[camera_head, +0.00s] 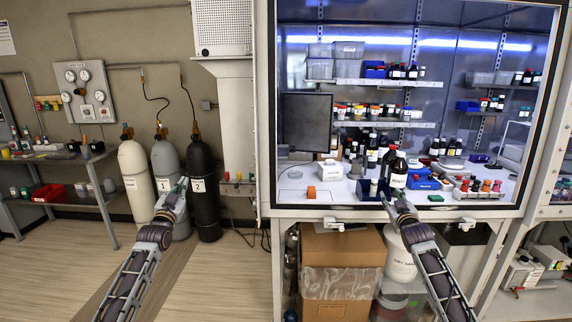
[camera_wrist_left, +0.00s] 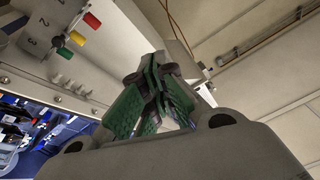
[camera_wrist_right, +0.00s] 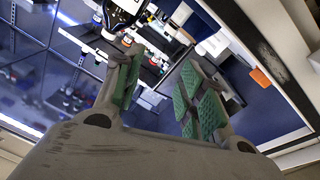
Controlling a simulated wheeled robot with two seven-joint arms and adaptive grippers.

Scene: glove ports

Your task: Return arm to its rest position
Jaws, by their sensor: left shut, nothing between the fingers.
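My left arm comes in from the lower left in the head view. Its gripper (camera_head: 178,186) is raised in front of the gas cylinders, apart from the fume hood. In the left wrist view, its green-padded fingers (camera_wrist_left: 155,95) are together with nothing between them. My right arm comes in from the lower right. Its gripper (camera_head: 388,192) is at the front edge of the hood's work surface, close to the bottles. In the right wrist view, its green-padded fingers (camera_wrist_right: 160,90) are spread apart and hold nothing.
The fume hood's work surface (camera_head: 300,190) carries a dark brown bottle (camera_head: 398,170), a blue tray (camera_head: 423,182), an orange block (camera_head: 311,192) and several small bottles. Gas cylinders (camera_head: 204,190) stand at the left. A cardboard box (camera_head: 340,250) sits below the hood. Floor at the left is clear.

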